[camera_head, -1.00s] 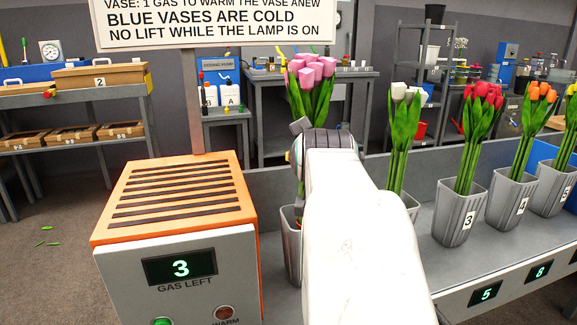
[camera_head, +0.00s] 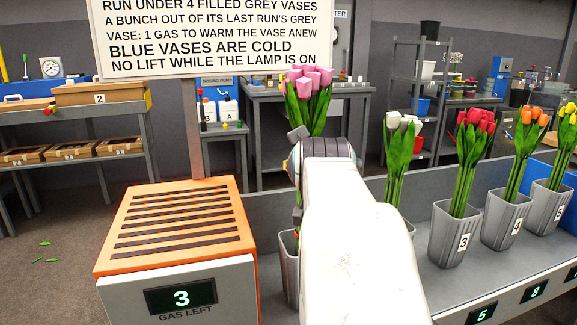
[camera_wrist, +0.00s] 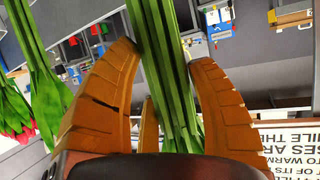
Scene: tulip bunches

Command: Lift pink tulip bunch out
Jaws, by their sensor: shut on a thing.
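The pink tulip bunch (camera_head: 312,98) stands upright above a grey vase (camera_head: 289,265) beside the orange-topped machine. My arm hides most of its stems and much of that vase in the head view. My gripper (camera_wrist: 165,75) is shut on the bunch's green stems (camera_wrist: 168,60), with its brown fingers on both sides of them in the wrist view. I cannot tell whether the stem ends are still inside the vase.
The machine (camera_head: 178,215) reads 3 gas left. To the right stand vases with white (camera_head: 400,125), red (camera_head: 476,122), orange (camera_head: 536,118) and yellow tulips. A sign (camera_head: 210,35) stands behind the machine.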

